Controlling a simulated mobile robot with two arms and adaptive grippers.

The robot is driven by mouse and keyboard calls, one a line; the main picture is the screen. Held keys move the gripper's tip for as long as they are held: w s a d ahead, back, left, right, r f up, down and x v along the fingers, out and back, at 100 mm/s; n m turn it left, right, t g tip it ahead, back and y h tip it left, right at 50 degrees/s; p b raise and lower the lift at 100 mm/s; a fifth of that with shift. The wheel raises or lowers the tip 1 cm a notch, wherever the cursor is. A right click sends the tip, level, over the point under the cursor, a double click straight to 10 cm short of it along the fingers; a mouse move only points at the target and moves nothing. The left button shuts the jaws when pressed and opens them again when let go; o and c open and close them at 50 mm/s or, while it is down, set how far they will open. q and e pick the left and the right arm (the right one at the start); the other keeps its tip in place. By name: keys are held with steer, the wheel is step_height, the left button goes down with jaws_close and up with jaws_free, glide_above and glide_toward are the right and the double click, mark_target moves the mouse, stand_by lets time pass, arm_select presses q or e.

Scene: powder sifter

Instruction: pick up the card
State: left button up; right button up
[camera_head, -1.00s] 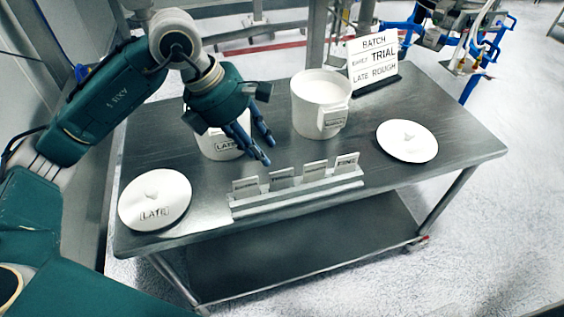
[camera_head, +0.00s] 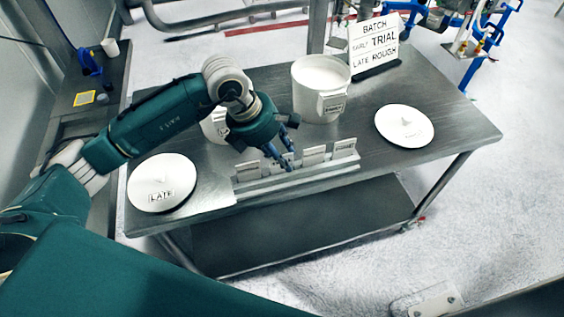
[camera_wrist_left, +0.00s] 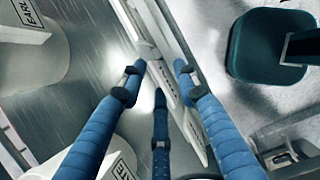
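Several small white cards stand in a long pale rack (camera_head: 300,180) at the table's front. The left card (camera_head: 247,170) and the right-hand cards (camera_head: 314,155) (camera_head: 344,148) show clearly. A card between them is partly hidden by my left gripper (camera_head: 284,163). That gripper points down at the rack with its blue fingers spread. In the left wrist view, the gripper (camera_wrist_left: 158,72) is open over the rack (camera_wrist_left: 160,30), fingertips close to a card (camera_wrist_left: 168,92). I cannot tell whether they touch it. No card is visibly clamped. My right gripper is not in view.
A large white pot (camera_head: 320,90) stands behind the rack; a smaller pot (camera_head: 212,127) is partly behind my arm. A lid marked LATE (camera_head: 161,183) lies left, a plain lid (camera_head: 404,125) right. A batch sign (camera_head: 374,45) stands at the back.

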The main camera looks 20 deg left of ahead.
arm_select(q)
jaws_close()
steer(key=shift+r, duration=0.15)
